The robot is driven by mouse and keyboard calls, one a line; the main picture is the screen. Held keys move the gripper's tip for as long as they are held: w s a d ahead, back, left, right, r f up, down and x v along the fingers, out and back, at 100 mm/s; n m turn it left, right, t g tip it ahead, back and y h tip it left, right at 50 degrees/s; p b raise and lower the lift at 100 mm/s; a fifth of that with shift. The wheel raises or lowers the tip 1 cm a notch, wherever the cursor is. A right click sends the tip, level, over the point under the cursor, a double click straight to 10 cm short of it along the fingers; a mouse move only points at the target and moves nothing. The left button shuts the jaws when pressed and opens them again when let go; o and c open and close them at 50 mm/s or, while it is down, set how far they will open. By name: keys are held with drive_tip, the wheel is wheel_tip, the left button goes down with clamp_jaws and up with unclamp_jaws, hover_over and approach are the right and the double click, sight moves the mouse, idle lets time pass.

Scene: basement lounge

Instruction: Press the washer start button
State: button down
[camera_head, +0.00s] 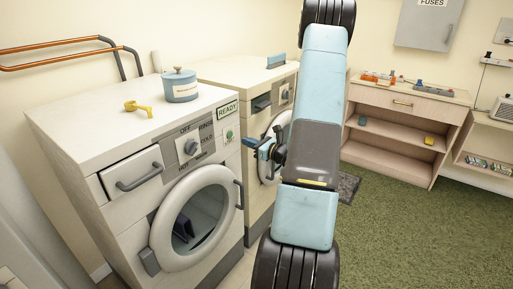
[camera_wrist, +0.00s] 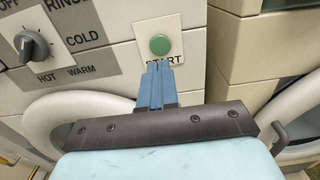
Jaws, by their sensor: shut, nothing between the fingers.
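The washer (camera_head: 150,160) stands at the left with its round door shut and dark items behind the glass. A READY display (camera_head: 227,109) is on its panel. The green start button (camera_head: 229,134) sits below that display, and it also shows on a white START plate in the wrist view (camera_wrist: 159,44). A dial (camera_wrist: 33,46) is left of it. My gripper (camera_head: 252,143) is shut and empty, to the right of the button in the head view. In the wrist view its blue fingertips (camera_wrist: 157,66) appear just below the button and cover part of the START label. I cannot tell whether they touch the plate.
A second machine (camera_head: 232,70) stands beside the washer, behind my gripper. A blue lidded canister (camera_head: 181,86) and a yellow object (camera_head: 138,107) are on the washer top. A wooden shelf unit (camera_head: 405,112) stands at the back right. Green carpet (camera_head: 420,225) is open at right.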

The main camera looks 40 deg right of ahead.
sight(230, 134)
drive_tip(key=shift+x, duration=3.05)
drive_tip(key=shift+w, duration=0.1)
drive_tip(key=shift+w+a, duration=0.2)
drive_tip(key=shift+w, duration=0.2)
drive_tip(key=shift+w+a+r, duration=0.1)
drive_tip(key=shift+w+a, duration=0.05)
drive_tip(key=shift+w, duration=0.15)
drive_tip(key=shift+s, duration=0.1)
